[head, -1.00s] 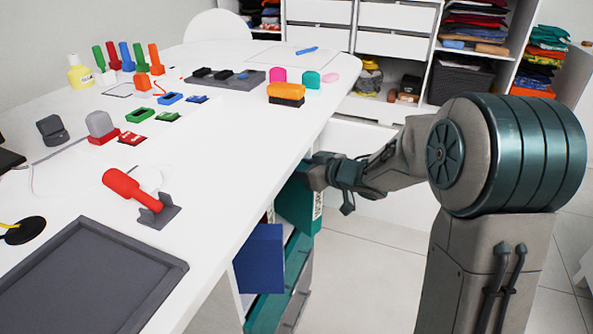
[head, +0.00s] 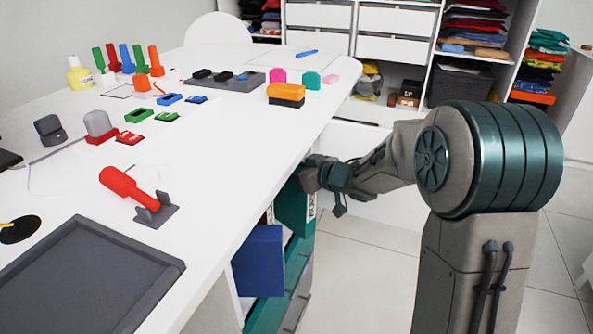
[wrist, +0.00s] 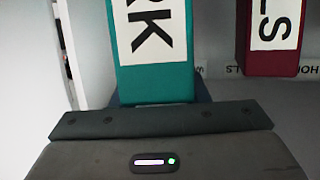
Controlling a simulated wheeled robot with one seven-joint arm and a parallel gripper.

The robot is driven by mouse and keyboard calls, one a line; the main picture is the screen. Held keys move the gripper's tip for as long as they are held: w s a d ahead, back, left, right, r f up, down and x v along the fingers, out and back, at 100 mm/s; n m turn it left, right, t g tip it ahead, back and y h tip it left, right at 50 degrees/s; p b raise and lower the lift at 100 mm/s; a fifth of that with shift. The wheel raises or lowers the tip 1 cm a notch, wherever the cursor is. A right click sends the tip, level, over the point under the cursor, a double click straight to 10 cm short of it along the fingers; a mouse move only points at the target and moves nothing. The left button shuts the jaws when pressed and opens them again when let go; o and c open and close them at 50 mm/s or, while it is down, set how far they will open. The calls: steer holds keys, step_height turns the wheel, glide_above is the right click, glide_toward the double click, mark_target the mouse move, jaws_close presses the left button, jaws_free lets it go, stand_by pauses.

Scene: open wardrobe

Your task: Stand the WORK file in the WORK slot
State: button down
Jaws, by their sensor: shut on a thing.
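The teal WORK file (head: 291,208) stands upright at the desk's right side, partly under the tabletop, with its white label (head: 311,206) facing right. In the wrist view the teal file (wrist: 155,82) shows the label letters "RK". My gripper (head: 306,178) is shut on the file near its top; the fingertips are mostly hidden. A red file (wrist: 270,66) with a label ending in "LS" stands to the right of it, apart. The file's bottom and the WORK slot are hidden, so I cannot tell whether it is seated.
A blue box-like file (head: 258,260) stands nearer under the desk edge. A shelf lip with small printed labels (wrist: 290,69) shows behind the red file. The white desktop (head: 225,160) overhangs the files and carries stamps and a grey tray (head: 165,285). The floor (head: 365,270) at right is clear.

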steer(key=c, duration=0.8)
jaws_free()
steer(key=shift+c, duration=0.2)
steer(key=shift+r, duration=0.1)
steer(key=shift+s+d+r, duration=0.2)
steer(key=shift+d, duration=0.05)
steer(key=s+d+r+m+h+p, duration=0.2)
steer(key=s+d+m+h, duration=0.3)
steer(key=d, duration=0.5)
steer(key=s+d+r+m+h+p, duration=0.1)
steer(key=s+d+m+h+p, duration=0.1)
steer(key=s+d+h, duration=0.65)
steer(key=s+a+f+m+g+y, duration=0.1)
steer(key=s+g, duration=0.7)
steer(key=s, duration=1)
step_height(320, 180, down, 2)
steer(key=shift+s+a+f+m+y, duration=0.25)
steer(key=shift+m+y, duration=0.45)
steer(key=shift+y, duration=0.35)
